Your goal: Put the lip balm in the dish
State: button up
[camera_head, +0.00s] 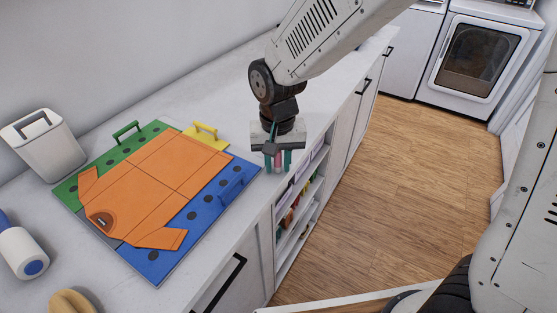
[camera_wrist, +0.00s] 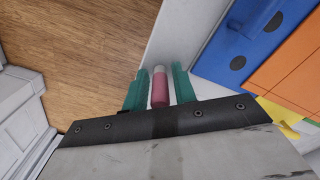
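The lip balm is a small pink-red cylinder with a pale end (camera_wrist: 159,92), seen in the wrist view between my two teal fingers. In the head view it shows as a bit of pink (camera_head: 278,161) between the fingertips. My gripper (camera_head: 278,164) points down at the counter's front edge, with its fingers either side of the lip balm. It also shows in the wrist view (camera_wrist: 160,88). Narrow gaps seem to show beside the lip balm, so the fingers look open around it. Its lower end is hard to make out. I cannot identify the dish in either view.
An orange shirt-shaped board (camera_head: 150,185) lies on green, yellow and blue panels on the counter (camera_head: 190,100). Open shelves (camera_head: 298,218) lie below my gripper.

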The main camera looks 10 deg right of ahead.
grip_shut()
jog(key=shift+r, duration=0.1)
jog(key=shift+r, duration=0.45)
jog(key=r, duration=0.2)
jog(key=shift+s+d+r, duration=0.25)
jog(key=shift+s+r, duration=0.1)
jog(key=shift+s, duration=0.05)
jog(key=s+d+r, duration=0.1)
jog(key=s+d, duration=0.7)
jog(key=s, duration=0.4)
jog(key=shift+s+r, duration=0.15)
jog(key=shift+s, duration=0.2)
